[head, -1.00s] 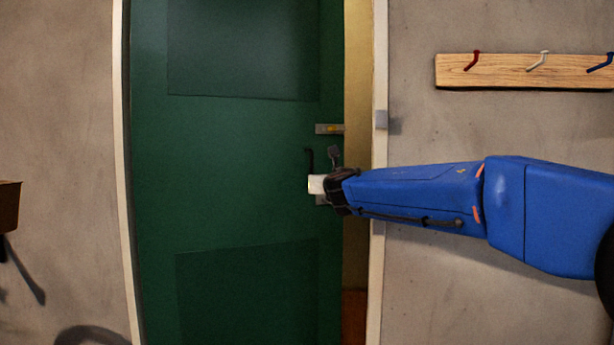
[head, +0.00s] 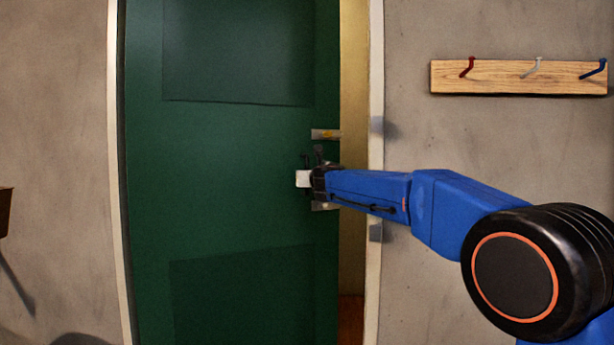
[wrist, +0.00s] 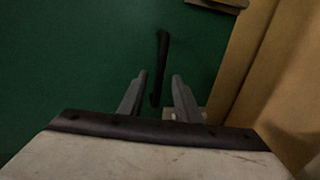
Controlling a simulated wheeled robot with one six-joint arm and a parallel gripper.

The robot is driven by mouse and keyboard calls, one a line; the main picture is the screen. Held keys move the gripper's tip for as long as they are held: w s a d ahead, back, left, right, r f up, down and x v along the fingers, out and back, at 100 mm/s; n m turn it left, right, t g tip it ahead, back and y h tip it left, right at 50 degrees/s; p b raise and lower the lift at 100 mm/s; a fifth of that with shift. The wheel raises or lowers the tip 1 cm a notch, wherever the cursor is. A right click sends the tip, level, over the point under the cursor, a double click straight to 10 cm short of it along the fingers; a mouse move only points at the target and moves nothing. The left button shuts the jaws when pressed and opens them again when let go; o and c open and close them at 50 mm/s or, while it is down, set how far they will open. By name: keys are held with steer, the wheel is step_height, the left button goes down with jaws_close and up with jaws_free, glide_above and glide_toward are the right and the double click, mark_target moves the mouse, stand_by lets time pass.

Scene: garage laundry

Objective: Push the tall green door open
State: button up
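The tall green door (head: 220,190) stands slightly ajar, with a narrow gap along its right edge. A dark upright handle (wrist: 162,60) is on the door near that edge; the wrist view shows it clearly. My gripper (head: 304,179) is at the door's right side, at handle height, and hides part of the handle in the head view. In the wrist view, my gripper's two fingers (wrist: 160,92) are apart, with the handle's lower end showing between them. I cannot tell whether they touch the handle or the door.
A pale door frame (head: 374,120) borders the opening. Tan surface shows through the gap (head: 353,230). A wooden rack with coloured hooks (head: 500,78) is on the wall at right. A brown object (head: 5,212) shows at the far left edge.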

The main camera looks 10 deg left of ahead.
mark_target(307, 193)
steer(key=shift+x, duration=2.75)
jaws_close()
